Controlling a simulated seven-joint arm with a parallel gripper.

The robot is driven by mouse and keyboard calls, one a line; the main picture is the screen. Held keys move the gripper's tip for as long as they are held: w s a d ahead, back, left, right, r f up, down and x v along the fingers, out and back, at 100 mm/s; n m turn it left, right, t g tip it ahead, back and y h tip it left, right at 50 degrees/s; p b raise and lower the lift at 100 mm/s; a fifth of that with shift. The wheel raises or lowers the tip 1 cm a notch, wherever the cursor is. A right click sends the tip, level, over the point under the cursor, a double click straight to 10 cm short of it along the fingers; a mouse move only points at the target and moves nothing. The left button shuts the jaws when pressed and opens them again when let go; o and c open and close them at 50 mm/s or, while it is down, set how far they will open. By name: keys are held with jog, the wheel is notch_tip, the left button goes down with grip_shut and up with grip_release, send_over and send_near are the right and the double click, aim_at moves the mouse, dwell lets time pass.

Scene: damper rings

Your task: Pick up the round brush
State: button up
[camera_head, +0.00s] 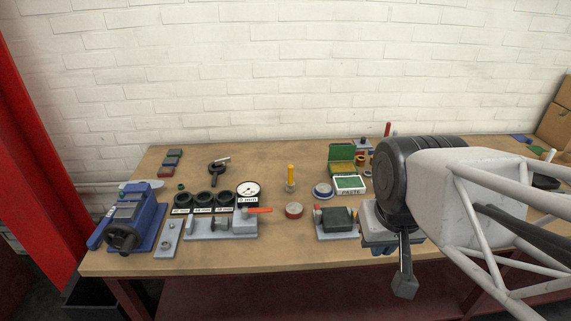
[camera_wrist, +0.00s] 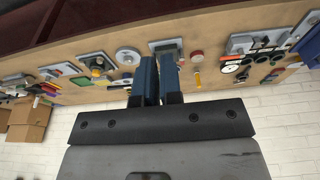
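The likeliest round brush is a small upright piece with a yellow handle (camera_head: 291,173) and a greyish lower end, standing mid-bench. It is too small to see bristles. In the wrist view the yellow handle (camera_wrist: 197,79) shows right of my fingers, near the wall side. My gripper (camera_head: 404,287) hangs at the front right of the bench, well to the right of the yellow handle and apart from it. In the wrist view the two blue fingers of my gripper (camera_wrist: 158,60) lie almost together with nothing seen between them.

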jog(key=o, duration=0.8)
jog(key=shift+w, duration=0.1)
